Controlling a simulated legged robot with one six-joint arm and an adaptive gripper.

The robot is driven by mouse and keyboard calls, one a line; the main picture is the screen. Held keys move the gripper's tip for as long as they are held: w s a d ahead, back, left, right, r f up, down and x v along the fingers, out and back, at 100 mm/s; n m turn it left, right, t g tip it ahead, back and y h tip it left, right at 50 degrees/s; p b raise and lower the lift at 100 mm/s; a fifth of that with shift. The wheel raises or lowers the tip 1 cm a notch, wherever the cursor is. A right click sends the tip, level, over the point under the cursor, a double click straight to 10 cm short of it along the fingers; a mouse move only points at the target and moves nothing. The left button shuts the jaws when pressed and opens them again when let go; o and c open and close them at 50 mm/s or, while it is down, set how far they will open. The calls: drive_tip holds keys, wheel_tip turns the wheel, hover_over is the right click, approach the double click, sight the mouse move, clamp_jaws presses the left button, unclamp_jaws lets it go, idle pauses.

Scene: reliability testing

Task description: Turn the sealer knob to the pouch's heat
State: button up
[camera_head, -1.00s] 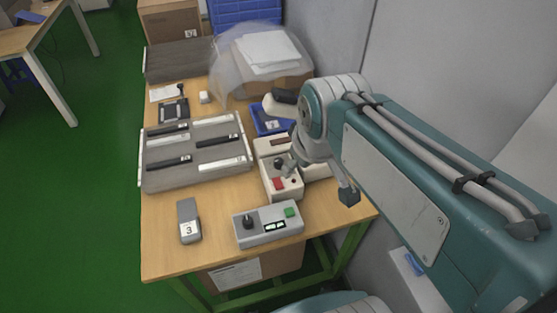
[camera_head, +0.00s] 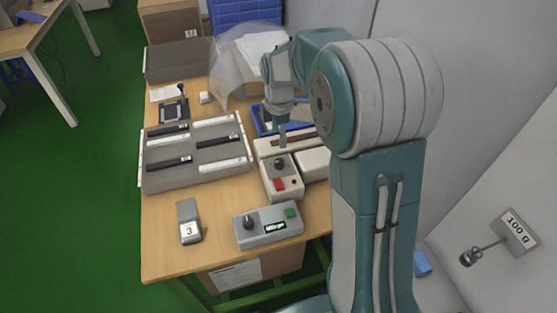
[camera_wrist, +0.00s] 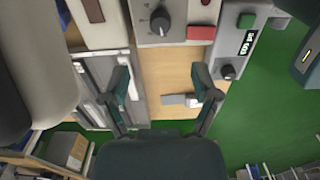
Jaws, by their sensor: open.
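The cream sealer (camera_head: 264,148) stands near the table's right side, with a slotted bar at the back. Its black dial knob (camera_head: 279,164) and red button (camera_head: 278,183) are on the front control box. In the wrist view the knob (camera_wrist: 160,22) has a pale pointer line and printed marks too small to read. My gripper (camera_head: 282,138) is above the sealer's back part, behind the knob in the head view. In the wrist view my gripper (camera_wrist: 161,78) is open and empty, its fingers apart and clear of the knob. I cannot make out a pouch for certain.
A grey box (camera_head: 268,238) with a black knob, green button and lit display stands at the front. A grey block marked 3 (camera_head: 189,222) is to its left. A grey tray (camera_head: 195,178) of black and white strips lies left of the sealer. A blue tray (camera_head: 258,118) is behind.

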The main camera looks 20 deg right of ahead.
sight(279, 161)
wheel_tip(279, 161, down, 11)
idle(0.5)
clamp_jaws()
